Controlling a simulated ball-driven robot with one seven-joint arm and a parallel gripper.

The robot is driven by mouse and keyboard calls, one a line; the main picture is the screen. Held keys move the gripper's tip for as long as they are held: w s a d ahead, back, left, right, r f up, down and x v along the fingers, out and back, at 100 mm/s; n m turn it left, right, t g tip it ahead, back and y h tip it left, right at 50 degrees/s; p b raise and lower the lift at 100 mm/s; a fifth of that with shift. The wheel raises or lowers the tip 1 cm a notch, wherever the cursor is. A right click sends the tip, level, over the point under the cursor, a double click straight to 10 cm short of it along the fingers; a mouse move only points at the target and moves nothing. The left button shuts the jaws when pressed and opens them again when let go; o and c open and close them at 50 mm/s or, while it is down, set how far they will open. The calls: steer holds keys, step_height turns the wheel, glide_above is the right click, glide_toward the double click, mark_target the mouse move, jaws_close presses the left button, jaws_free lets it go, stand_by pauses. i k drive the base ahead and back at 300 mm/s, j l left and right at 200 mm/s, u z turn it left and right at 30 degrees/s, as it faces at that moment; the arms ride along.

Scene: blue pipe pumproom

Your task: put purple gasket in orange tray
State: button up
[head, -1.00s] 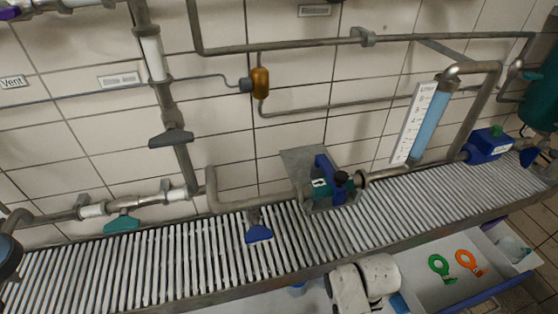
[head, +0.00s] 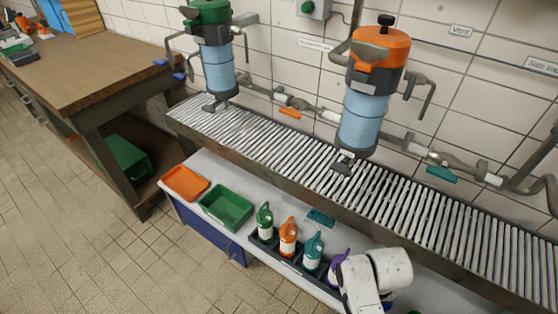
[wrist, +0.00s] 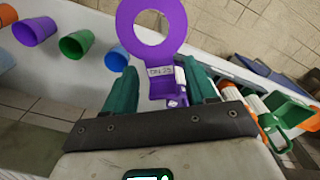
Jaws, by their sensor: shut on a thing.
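The purple gasket (wrist: 122,28) is a flat ring with a tab labelled DN 25. In the wrist view my gripper (wrist: 160,85) is shut on its tab, between two green fingers, with the ring pointing away from the palm. In the head view my arm is at the bottom right; the gripper's fingers and the gasket are hidden there. The orange tray (head: 186,183) is at the far left end of the white bench, empty as far as I can see, and well away from my arm.
A green tray (head: 227,206) sits right beside the orange one. A dark rack (head: 290,262) holds several coloured bottles between the trays and my arm. The metal grating (head: 320,155) runs behind and above the bench. Several coloured cups (wrist: 76,43) show in the wrist view.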

mark_target(188, 187)
steer(key=i+j+u, duration=0.1)
steer(key=u, duration=0.2)
steer(key=i+j+u, duration=0.15)
steer(key=u, duration=0.15)
steer(key=i+j, duration=0.4)
steer(key=i+j+u, duration=0.1)
steer(key=i+j, duration=0.3)
steer(key=i, duration=0.2)
